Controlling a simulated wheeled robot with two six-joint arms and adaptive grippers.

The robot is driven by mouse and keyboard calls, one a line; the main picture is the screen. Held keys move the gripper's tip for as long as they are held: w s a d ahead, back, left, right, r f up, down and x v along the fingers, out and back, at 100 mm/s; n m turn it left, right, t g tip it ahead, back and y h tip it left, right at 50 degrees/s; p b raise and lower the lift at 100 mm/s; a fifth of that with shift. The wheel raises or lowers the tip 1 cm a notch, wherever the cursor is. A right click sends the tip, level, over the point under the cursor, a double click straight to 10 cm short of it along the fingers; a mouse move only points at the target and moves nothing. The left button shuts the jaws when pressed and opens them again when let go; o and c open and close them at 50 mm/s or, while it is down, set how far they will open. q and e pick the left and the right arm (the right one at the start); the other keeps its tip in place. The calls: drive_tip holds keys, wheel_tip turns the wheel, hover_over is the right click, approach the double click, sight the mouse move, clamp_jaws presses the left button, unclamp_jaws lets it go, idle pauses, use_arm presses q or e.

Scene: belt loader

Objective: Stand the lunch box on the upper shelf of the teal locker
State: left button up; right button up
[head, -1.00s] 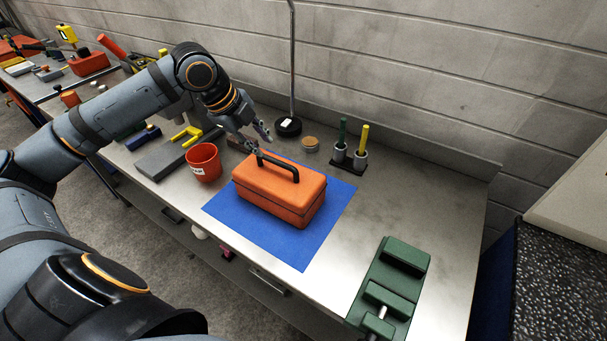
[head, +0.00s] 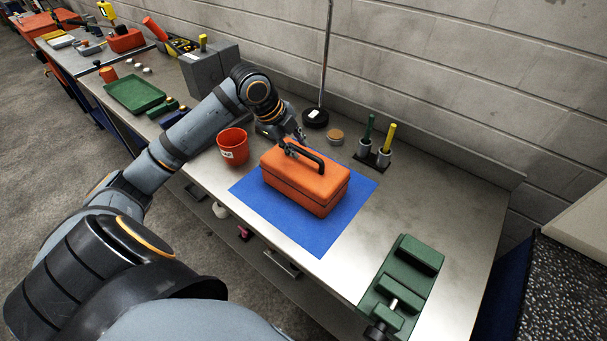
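The orange lunch box (head: 305,185), with a black handle on its lid, sits upright on a blue mat (head: 318,238) on the metal bench. My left gripper (head: 293,147) is at the left end of the handle, its fingers close to or around it. I cannot tell whether the fingers are closed on the handle. The teal locker is not in view. My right gripper is not in view.
A red cup (head: 233,147) stands left of the box. A green vise (head: 402,285) is at the front right. Pen holders (head: 373,152) and a lamp base (head: 315,117) stand behind.

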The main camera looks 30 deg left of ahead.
sight(303, 151)
use_arm(q)
drive_tip(key=x, duration=0.2)
drive_tip(key=p+x, duration=0.1)
drive_tip(key=shift+w+d+f, duration=0.2)
drive_tip(key=shift+w+d, duration=0.1)
drive_tip(key=shift+w, duration=0.05)
drive_tip(key=shift+f, duration=0.4)
drive_tip(key=shift+c, duration=0.2)
drive_tip(key=shift+w, duration=0.1)
clamp_jaws()
drive_tip(key=shift+r, duration=0.1)
